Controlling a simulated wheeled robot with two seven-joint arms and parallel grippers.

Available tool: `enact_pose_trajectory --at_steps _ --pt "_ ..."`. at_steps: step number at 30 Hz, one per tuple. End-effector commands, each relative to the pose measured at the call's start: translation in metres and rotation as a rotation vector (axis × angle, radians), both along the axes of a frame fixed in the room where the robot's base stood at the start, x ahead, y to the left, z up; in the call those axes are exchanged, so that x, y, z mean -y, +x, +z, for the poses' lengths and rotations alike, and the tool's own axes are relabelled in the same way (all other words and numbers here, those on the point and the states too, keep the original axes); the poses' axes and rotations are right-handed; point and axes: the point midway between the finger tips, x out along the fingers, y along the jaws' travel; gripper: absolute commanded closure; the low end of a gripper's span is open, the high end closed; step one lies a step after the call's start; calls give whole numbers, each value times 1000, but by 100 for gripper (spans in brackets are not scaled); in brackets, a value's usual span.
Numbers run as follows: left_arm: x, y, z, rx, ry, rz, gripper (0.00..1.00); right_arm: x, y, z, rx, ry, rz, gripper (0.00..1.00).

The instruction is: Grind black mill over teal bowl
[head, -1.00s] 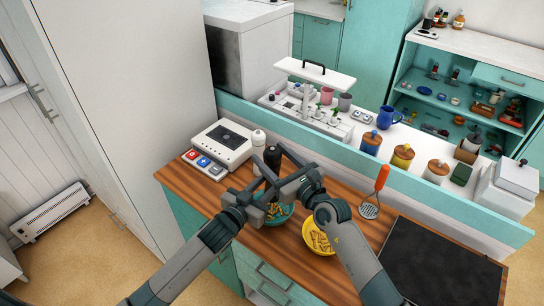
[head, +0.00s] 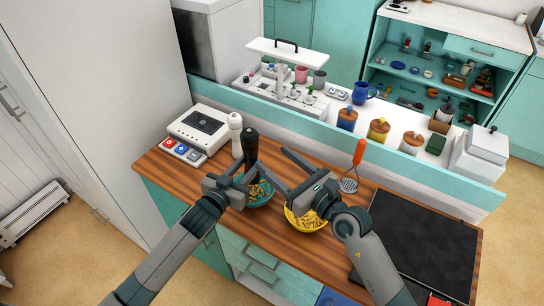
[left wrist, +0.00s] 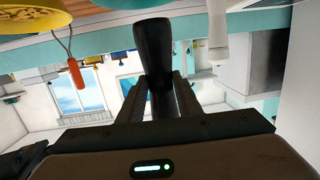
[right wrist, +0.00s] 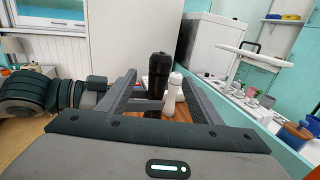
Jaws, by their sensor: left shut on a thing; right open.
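The black mill (head: 251,142) stands upright beside the white mill, at the back rim of the teal bowl (head: 262,199). My left gripper (head: 246,172) is shut on the black mill, which also shows between its fingers in the left wrist view (left wrist: 154,55). The teal bowl holds yellowish pieces and is partly covered by my grippers. My right gripper (head: 272,160) is open and empty, over the bowl area and to the right of the mill. In the right wrist view the black mill (right wrist: 158,82) shows beyond its spread fingers. Whether the mill's base touches the counter is hidden.
The white mill (head: 235,135) stands close behind the black mill. A yellow bowl (head: 296,222) sits right of the teal bowl. A raised ledge runs behind.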

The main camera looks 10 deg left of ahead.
Motion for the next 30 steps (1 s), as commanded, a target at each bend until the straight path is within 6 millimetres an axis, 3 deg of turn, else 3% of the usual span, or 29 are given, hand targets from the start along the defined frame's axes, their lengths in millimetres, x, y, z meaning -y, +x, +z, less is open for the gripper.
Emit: enact_pose_trajectory --at_steps 17,23,30 --pt "0 0 1 2 -1 0 100 -4 -4 7 -51 70 24 41" --pt "0 0 1 2 -1 0 100 -10 -12 24 -185 244 78 41" --pt "0 0 1 2 -1 0 100 -14 -22 51 -463 549 170 41"
